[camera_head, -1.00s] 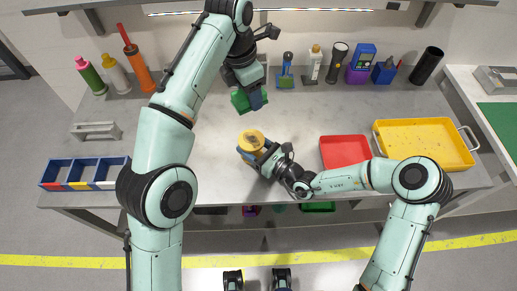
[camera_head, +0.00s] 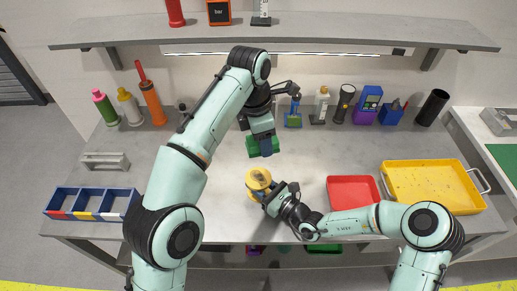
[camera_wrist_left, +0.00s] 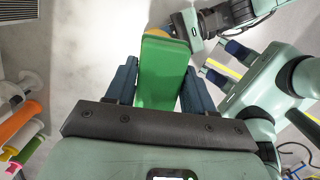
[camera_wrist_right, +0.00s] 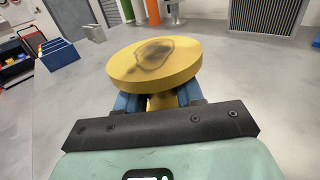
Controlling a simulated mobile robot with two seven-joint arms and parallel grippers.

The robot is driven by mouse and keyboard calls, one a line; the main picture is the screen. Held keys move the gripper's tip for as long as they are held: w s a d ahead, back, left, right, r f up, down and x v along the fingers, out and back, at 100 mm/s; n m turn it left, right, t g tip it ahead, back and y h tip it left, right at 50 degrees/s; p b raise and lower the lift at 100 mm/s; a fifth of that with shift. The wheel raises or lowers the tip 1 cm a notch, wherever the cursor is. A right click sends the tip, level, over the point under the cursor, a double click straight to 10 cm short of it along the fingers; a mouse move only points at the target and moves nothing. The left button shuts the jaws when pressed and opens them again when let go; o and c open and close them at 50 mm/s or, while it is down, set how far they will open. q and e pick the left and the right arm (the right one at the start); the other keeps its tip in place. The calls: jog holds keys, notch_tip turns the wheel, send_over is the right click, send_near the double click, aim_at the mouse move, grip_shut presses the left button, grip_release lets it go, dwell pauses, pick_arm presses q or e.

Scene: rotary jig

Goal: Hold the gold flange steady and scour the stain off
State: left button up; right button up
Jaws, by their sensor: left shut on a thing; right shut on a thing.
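The gold flange (camera_head: 258,179) is a round disc on the bench, with a dark ring-shaped stain on its top face (camera_wrist_right: 154,58). My right gripper (camera_head: 268,193) is shut on the flange's narrower part under the disc; the right wrist view shows its blue fingers there (camera_wrist_right: 160,102). My left gripper (camera_head: 264,146) is shut on a green block-like scouring pad (camera_wrist_left: 163,75), which also shows in the head view (camera_head: 253,147). The pad is held above and behind the flange, apart from it. In the left wrist view the flange (camera_wrist_left: 157,33) is mostly hidden behind the pad.
A red tray (camera_head: 352,190) and a yellow tray (camera_head: 435,186) lie to the right. A blue divided bin (camera_head: 92,203) and a grey handle-like block (camera_head: 104,161) are at the left. Bottles and tools line the back, under a shelf (camera_head: 300,32).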

aim_at(270, 180)
pick_arm(q)
jog(key=shift+s+d+f+m+g, duration=0.15)
jog(key=shift+d+f+m, duration=0.25)
jog(key=shift+f+m, duration=1.25)
jog(key=shift+s+d+f+m+g, duration=0.2)
jog(key=shift+d+f+m, duration=0.25)
jog(key=shift+f, duration=2.4)
jog(key=shift+s+d+f+m+g, duration=0.25)
jog(key=shift+f+m, duration=0.85)
jog(key=shift+f, duration=1.15)
jog(key=shift+w+a+f, duration=0.25)
jog(key=shift+c, duration=0.3)
jog(key=shift+w+a, duration=0.15)
jog(key=shift+a, duration=0.2)
jog(key=shift+w+a, duration=0.25)
jog(key=shift+a, duration=0.65)
jog(key=shift+w+a, duration=0.3)
jog(key=shift+a, duration=0.65)
jog(key=shift+w+a, duration=0.25)
jog(key=shift+a, duration=0.65)
jog(key=d, duration=0.2)
jog(key=s+d, duration=0.1)
jog(key=d, duration=0.1)
jog(key=s+d, duration=0.1)
jog(key=d, duration=0.2)
jog(key=shift+a+r, duration=0.1)
jog(key=shift+r, duration=4.05)
pick_arm(e)
jog(key=o, duration=1.2)
